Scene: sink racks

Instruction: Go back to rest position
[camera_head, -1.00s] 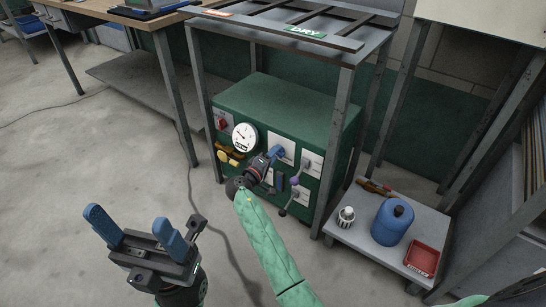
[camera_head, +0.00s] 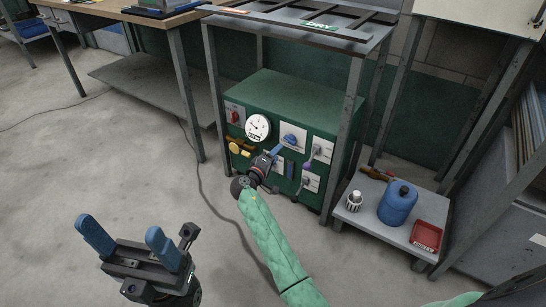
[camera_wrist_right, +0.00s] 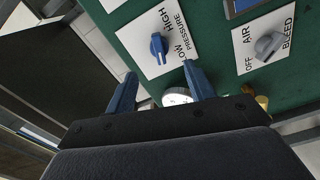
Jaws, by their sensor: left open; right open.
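My left gripper (camera_head: 127,240) is open and empty at the lower left of the head view, above the bare floor. My right gripper (camera_head: 272,155) is in front of the green control box (camera_head: 300,100), by its knob panels. In the right wrist view the right gripper's two blue fingers (camera_wrist_right: 162,90) are apart with nothing between them. Beyond them are the blue HIGH/LOW pressure knob (camera_wrist_right: 158,48) and the grey AIR BLEED knob (camera_wrist_right: 269,46). The right gripper hides part of the box's lower front in the head view.
A rack marked DRY (camera_head: 319,27) stands over the box on metal legs. A low cart (camera_head: 362,222) at right holds a blue canister (camera_head: 397,205), a red tray (camera_head: 427,236) and a small white-and-black item (camera_head: 354,201). A workbench (camera_head: 150,18) stands at back left.

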